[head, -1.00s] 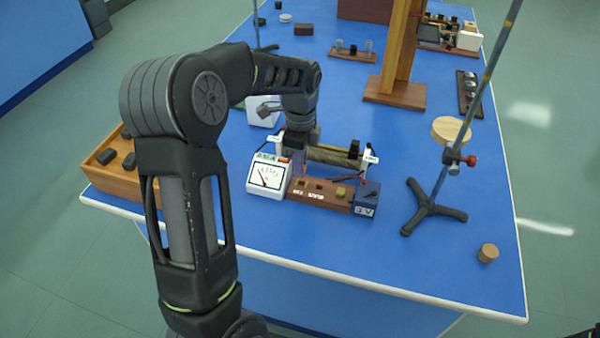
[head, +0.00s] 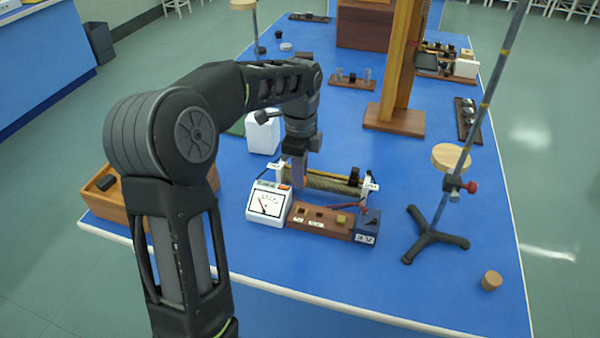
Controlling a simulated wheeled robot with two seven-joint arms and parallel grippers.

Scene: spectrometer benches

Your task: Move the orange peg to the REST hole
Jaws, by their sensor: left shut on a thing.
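My left gripper (head: 299,178) points down just behind and above the left end of a brown wooden board (head: 329,228). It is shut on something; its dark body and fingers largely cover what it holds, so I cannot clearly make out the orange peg. The board has dark square holes (head: 302,210) and a brass-coloured square block (head: 341,218), with small white labels in front. The labels are too small to read surely, so I cannot tell which hole is REST. My right gripper is not in view.
A white meter (head: 268,203) adjoins the board's left end and a blue box (head: 367,228) its right end. A brown coil (head: 331,184) lies behind. A tripod stand (head: 435,238) is at right, a wooden tray (head: 131,205) at left.

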